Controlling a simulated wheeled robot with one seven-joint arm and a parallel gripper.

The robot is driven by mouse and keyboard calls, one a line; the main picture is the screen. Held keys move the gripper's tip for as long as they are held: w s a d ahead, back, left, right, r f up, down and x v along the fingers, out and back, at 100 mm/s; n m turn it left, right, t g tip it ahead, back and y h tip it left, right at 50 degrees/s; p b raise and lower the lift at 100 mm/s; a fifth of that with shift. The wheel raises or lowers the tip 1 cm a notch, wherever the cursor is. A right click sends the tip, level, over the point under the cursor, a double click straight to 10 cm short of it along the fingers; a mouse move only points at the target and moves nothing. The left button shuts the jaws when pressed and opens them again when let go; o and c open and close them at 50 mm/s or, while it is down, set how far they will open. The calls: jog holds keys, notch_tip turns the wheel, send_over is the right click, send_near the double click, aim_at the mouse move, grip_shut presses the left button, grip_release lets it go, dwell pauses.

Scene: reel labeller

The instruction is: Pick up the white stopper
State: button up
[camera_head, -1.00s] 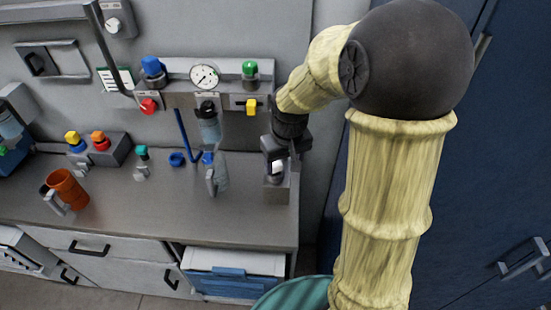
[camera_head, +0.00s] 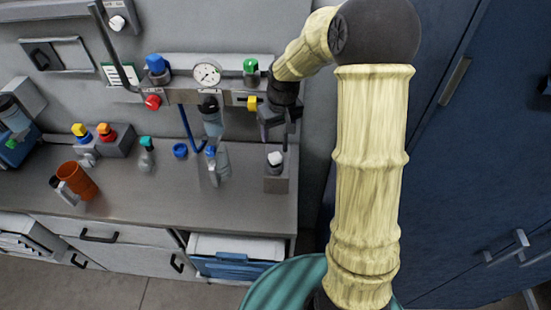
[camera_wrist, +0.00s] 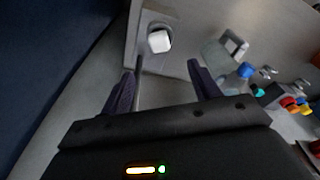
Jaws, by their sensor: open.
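The white stopper (camera_head: 275,158) sits in the top of a grey block at the right end of the bench. In the wrist view the stopper (camera_wrist: 159,41) shows as a white, roughly square top in a round dark-rimmed seat, ahead of the fingers. My gripper (camera_head: 277,142) is above the block, with its fingers apart and nothing between them. In the wrist view my gripper (camera_wrist: 160,75) is open, and the stopper lies beyond the fingertips, between their lines. The stopper's lower part is hidden in the block.
A clear bottle with a blue cap (camera_head: 219,165) stands left of the block (camera_head: 276,184). A blue ring (camera_head: 180,150) and an orange mug (camera_head: 77,181) are further left. A panel with a gauge (camera_head: 207,73) and knobs is on the wall behind. Dark blue cabinet doors (camera_head: 480,150) stand at right.

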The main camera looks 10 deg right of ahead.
jog(key=p, duration=0.2)
send_over(276, 155)
jog(key=f, duration=0.7)
jog(key=shift+s+a+f, duration=0.1)
jog(key=shift+s+f, duration=0.15)
jog(key=shift+s, duration=0.15)
jog(key=shift+f, duration=0.2)
jog(key=shift+w+f+p, duration=0.25)
jog(key=shift+f+p, duration=0.4)
jog(key=shift+f, duration=0.65)
jog(key=shift+w+f+p, duration=0.25)
jog(key=shift+f+p, duration=0.35)
jog(key=shift+f, duration=0.7)
jog(key=shift+s+r, duration=0.1)
jog(key=shift+s, duration=0.05)
jog(key=c, duration=1.1)
